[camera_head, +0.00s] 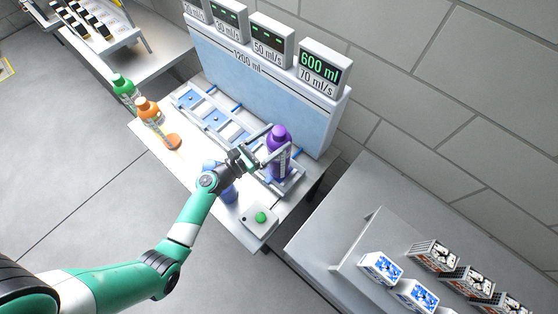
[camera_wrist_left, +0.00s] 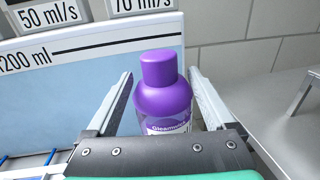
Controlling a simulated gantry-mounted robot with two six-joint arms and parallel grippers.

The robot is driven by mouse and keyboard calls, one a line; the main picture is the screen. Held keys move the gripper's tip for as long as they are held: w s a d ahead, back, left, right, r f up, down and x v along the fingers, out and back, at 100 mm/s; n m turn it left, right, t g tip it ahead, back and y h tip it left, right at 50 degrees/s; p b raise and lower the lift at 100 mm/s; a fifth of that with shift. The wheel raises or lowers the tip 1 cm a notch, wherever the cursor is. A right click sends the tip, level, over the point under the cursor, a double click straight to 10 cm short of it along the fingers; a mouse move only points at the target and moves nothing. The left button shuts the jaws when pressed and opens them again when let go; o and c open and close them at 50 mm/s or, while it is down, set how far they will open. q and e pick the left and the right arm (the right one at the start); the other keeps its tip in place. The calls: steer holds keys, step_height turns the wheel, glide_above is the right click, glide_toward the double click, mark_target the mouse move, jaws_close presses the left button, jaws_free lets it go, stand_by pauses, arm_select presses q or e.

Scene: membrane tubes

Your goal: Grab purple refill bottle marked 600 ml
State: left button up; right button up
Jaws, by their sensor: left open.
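The purple refill bottle (camera_head: 279,146) stands upright in the rightmost slot of the filling rack, below the display reading 600 ml (camera_head: 320,66). It also shows in the left wrist view (camera_wrist_left: 162,92), with its purple cap up and a white label partly hidden by the gripper body. My left gripper (camera_head: 262,154) is at the bottle, with its fingers open. In the left wrist view, one finger (camera_wrist_left: 119,100) is on the left of the bottle and the other (camera_wrist_left: 207,100) on its right, with a visible gap at the left. My right gripper is not in view.
An orange bottle (camera_head: 149,111) and a green bottle (camera_head: 122,87) stand on the table's left side. A blue bottle (camera_head: 227,190) is partly behind my left arm. A green button box (camera_head: 260,217) sits near the front corner. Boxes stand on a grey bench (camera_head: 350,200) at right.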

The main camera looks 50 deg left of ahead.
arm_select(q)
steer(key=w, duration=0.5)
steer(key=shift+d+r, duration=0.25)
jaws_close()
steer(key=shift+r, duration=0.15)
